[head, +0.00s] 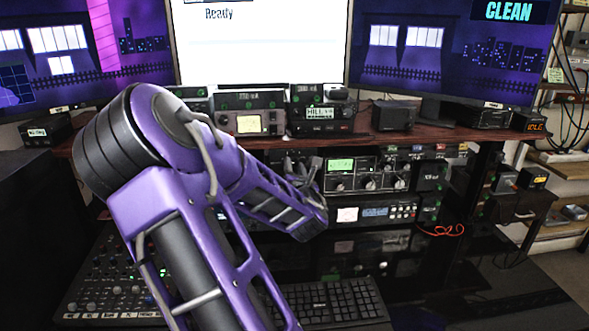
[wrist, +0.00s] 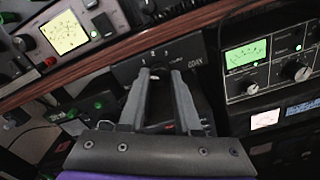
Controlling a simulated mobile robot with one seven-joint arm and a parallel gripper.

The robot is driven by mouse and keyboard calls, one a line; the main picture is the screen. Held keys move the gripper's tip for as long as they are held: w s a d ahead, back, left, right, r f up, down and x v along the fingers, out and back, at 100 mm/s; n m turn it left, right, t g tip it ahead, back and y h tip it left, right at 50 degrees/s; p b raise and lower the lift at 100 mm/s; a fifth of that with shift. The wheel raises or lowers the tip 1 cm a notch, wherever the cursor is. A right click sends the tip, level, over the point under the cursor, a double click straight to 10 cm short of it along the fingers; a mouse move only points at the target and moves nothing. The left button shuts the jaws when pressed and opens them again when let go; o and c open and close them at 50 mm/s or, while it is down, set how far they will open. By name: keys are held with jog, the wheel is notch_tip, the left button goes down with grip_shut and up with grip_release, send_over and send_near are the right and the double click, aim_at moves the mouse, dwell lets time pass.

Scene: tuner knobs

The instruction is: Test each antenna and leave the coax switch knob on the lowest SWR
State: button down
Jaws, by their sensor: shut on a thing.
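The coax switch (wrist: 188,52) is a dark box in the wrist view, marked COAX, with small numerals along its top edge. My gripper (wrist: 163,75) has its two grey fingers at the front of this box, shut on the coax switch knob. The fingers hide the knob, so I cannot tell which position it points to. In the head view my purple arm reaches to the shelf left of the tuner and hides most of the switch. The tuner has a lit green meter (wrist: 246,57) and knobs to the right of the switch; its needle reading is too small to tell.
A yellow-lit meter (wrist: 64,32) sits on gear above the wooden shelf edge (wrist: 130,45). A radio showing HILL (head: 320,113) stands on the desk top. A small box reads IDLE (head: 536,126).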

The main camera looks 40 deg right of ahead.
jog(key=shift+m+b, duration=0.65)
jog(key=shift+m, duration=1.45)
jog(key=c, duration=0.6)
grip_release()
